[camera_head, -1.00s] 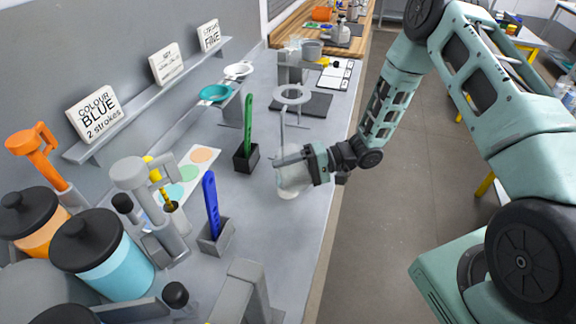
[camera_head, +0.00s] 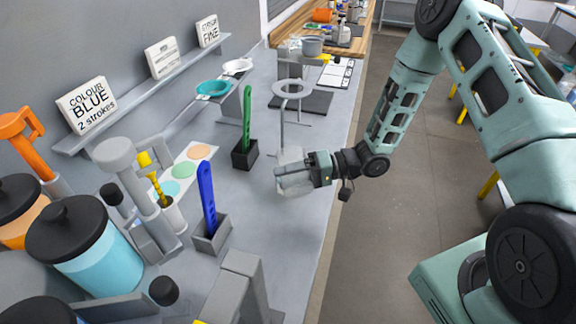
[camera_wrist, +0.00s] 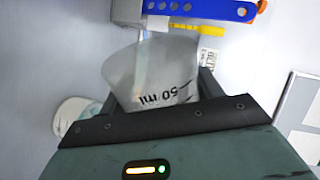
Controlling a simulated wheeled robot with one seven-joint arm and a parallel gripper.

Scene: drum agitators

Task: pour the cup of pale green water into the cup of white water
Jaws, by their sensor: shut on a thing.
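My gripper (camera_head: 283,176) is shut on a clear cup, low over the bench right of the green paddle. In the wrist view the held cup (camera_wrist: 150,75) sits between the fingers, its wide end away from the wrist, with an upside-down "50 ml" mark. It looks tilted, and its contents look greyish; I cannot tell a green tint. A whitish round thing (camera_wrist: 75,117) shows left of the held cup in the wrist view, partly hidden by my gripper; it may be another cup. In the head view I cannot separate a second cup from the held one.
The green paddle (camera_head: 246,120) and blue paddle (camera_head: 208,195) stand in holders to the left. A ring stand (camera_head: 292,89) is behind my gripper. Lidded drums (camera_head: 90,250) crowd the front left. A grey block stand (camera_head: 240,280) is in front. The bench's right edge is close.

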